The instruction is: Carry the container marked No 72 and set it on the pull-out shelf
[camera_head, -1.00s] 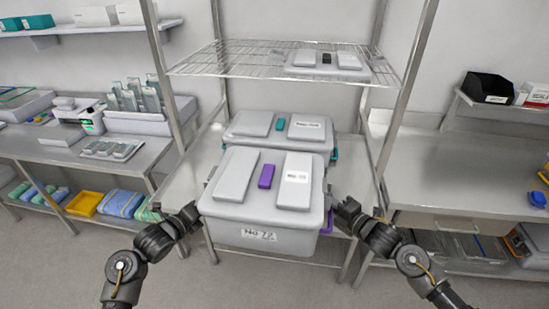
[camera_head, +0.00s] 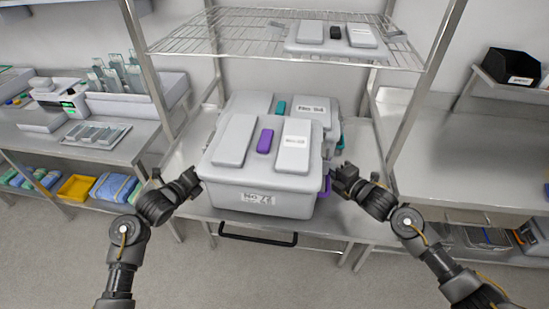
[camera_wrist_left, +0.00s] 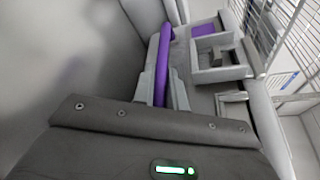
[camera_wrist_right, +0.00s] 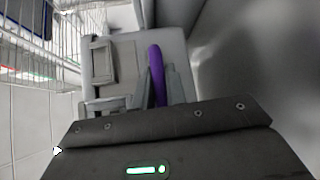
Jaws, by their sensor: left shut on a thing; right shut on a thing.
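The grey lidded container marked No 72 (camera_head: 262,201) is in the middle of the head view, roughly level, with a purple clip on its lid. My left gripper (camera_head: 194,181) is shut on its purple left handle, seen in the left wrist view (camera_wrist_left: 165,60). My right gripper (camera_head: 336,179) is shut on its purple right handle, seen in the right wrist view (camera_wrist_right: 156,72). The container is over the front of the steel shelf (camera_head: 352,218), which has a black pull handle (camera_head: 258,239) at its front edge. I cannot tell whether its base touches the shelf.
A second grey container (camera_head: 312,107) with teal handles stands directly behind, partly hidden. A wire shelf (camera_head: 215,38) with a grey lidded thing (camera_head: 335,42) is above. Rack posts (camera_head: 430,80) stand at both sides. Benches flank the rack, the right one (camera_head: 450,150) mostly bare.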

